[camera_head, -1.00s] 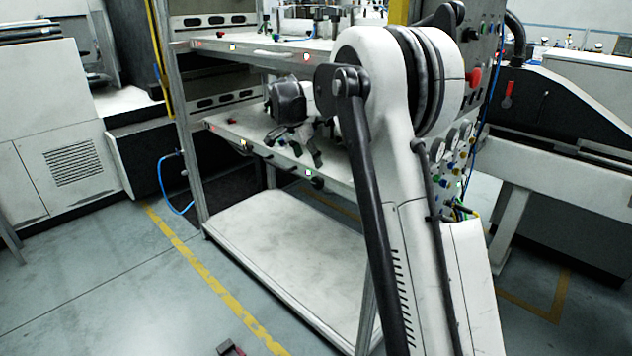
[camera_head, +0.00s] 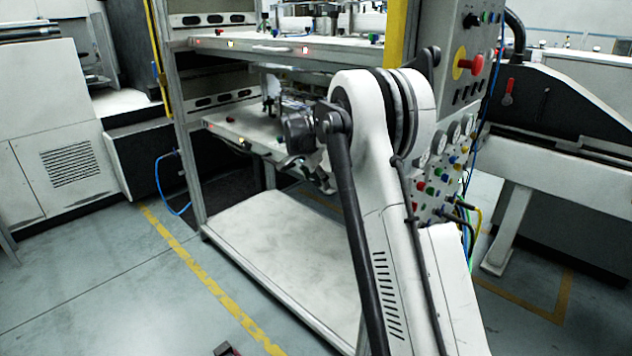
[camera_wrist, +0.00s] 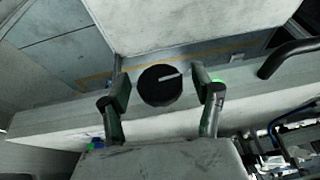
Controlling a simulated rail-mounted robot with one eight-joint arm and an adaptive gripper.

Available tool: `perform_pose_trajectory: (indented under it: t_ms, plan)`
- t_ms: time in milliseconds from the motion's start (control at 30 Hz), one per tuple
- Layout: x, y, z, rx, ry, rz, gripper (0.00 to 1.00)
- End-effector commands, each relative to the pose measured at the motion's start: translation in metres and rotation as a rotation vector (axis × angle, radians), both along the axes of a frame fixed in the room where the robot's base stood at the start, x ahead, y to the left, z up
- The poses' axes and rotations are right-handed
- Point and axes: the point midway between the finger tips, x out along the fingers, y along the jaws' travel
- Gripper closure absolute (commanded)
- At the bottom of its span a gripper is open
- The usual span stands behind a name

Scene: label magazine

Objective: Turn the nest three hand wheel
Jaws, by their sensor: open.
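A round black hand wheel (camera_wrist: 160,85) with a white index line shows in the wrist view, on the pale front edge of a shelf. Its line points right and slightly up. No number is readable, so I cannot tell which nest it belongs to. My gripper (camera_wrist: 161,84) is open, with one finger on each side of the wheel. A gap shows between the wheel and each finger. In the head view my arm hides most of the gripper and the wheel at the lower shelf (camera_head: 230,127).
A control panel with a red emergency button (camera_head: 477,65) and gauges stands right of my arm. The upper shelf (camera_head: 265,45) is above the gripper. A black curved handle (camera_wrist: 287,57) is right of the fingers. A blue hose (camera_head: 160,185) hangs at the left.

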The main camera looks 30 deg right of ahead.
Motion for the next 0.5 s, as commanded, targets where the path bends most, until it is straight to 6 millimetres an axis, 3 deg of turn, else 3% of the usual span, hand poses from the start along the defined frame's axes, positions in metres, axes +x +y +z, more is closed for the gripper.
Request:
perform_pose_trajectory:
  t_ms: [167,500]
  plan:
    - [-0.0001,-0.0001,0.0002,0.0,0.0,0.0,0.39]
    - [-0.0002,0.0,0.0003,0.0,0.0,0.0,0.84]
